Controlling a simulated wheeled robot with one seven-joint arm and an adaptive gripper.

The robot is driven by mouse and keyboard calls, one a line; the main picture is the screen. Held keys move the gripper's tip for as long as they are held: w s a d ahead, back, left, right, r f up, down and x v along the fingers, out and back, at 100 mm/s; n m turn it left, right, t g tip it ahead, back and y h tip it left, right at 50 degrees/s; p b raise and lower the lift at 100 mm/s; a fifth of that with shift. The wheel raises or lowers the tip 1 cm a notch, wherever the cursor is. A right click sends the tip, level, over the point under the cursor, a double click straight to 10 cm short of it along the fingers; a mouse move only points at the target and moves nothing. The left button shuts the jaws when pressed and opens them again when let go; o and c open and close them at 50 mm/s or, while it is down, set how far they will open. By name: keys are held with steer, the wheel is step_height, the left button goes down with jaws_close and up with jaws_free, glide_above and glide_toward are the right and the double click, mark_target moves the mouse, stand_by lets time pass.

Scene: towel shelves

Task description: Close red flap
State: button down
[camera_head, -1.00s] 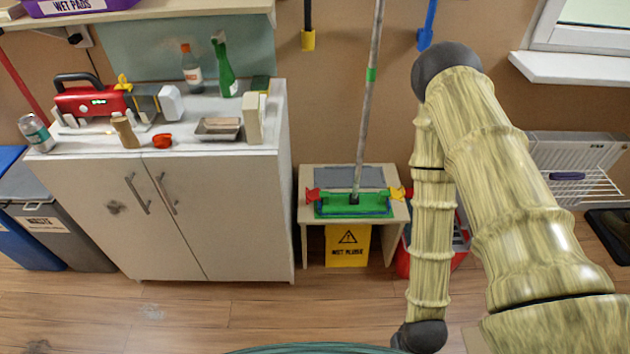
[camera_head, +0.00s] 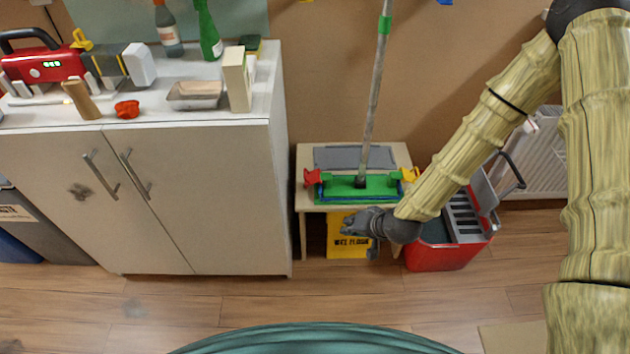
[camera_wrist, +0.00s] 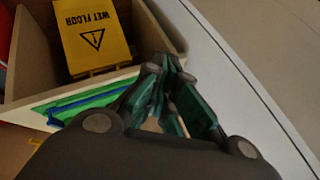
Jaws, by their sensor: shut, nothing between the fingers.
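The red flap (camera_head: 312,177) is at the left end of the green mop head (camera_head: 348,188) and sticks up from it. A yellow flap (camera_head: 409,175) is at the right end. The mop rests on a small wooden table, its pole (camera_head: 376,95) standing nearly upright. My gripper (camera_head: 358,232) is shut and empty, in front of the table and below the mop head in the picture, to the right of the red flap. The wrist view shows its closed fingers (camera_wrist: 166,80) and part of the green mop (camera_wrist: 85,101). I cannot make out the red flap there.
A yellow wet-floor sign (camera_wrist: 95,35) is under the table (camera_head: 303,222). A white cabinet (camera_head: 225,200) stands close on the left. A red bucket (camera_head: 440,258) stands on the right. The wooden floor (camera_head: 270,300) in front is clear.

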steer(key=w+a+r+m+t+y+b, duration=0.15)
steer(key=w+r+t+b, duration=0.4)
steer(key=w, duration=0.95)
steer(key=g+b, duration=0.2)
glide_above(315, 178)
steer(key=d, duration=0.1)
steer(key=shift+n+t+y, duration=0.25)
steer(key=shift+y, duration=0.1)
step_height(315, 178, down, 4)
steer(key=shift+w, duration=0.1)
steer(key=shift+a+f, duration=0.45)
steer(key=shift+a, duration=0.15)
steer(key=shift+r, duration=0.1)
